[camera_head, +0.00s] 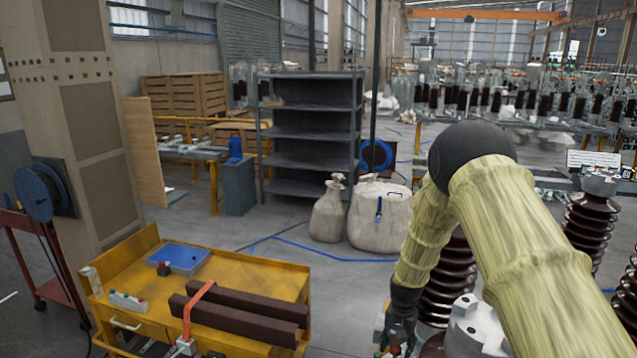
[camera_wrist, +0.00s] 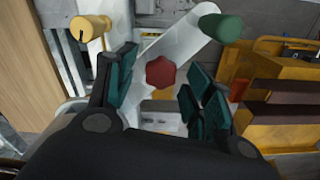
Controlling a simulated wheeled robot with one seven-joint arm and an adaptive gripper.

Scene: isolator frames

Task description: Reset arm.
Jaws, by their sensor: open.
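My arm, in a pale yellow sleeve, reaches down at the right of the head view. My gripper (camera_head: 397,338) is at the bottom edge there, partly cut off, beside a grey metal fitting (camera_head: 472,322). In the wrist view my gripper (camera_wrist: 158,80) is open, with dark green finger pads apart. A red knob (camera_wrist: 161,72) shows in the gap between the fingers; I cannot tell how far below the pads it lies. A pale grey bar (camera_wrist: 172,40) runs behind it towards a green knob (camera_wrist: 222,27). A yellow knob (camera_wrist: 90,28) is at upper left.
A yellow cart (camera_head: 140,268) at lower left holds a blue tray (camera_head: 190,255) and dark brown bars (camera_head: 240,318). Brown ribbed insulators (camera_head: 590,225) stand at right, close to my arm. A grey shelf (camera_head: 310,130) and white sacks (camera_head: 378,215) stand behind. Floor between is open.

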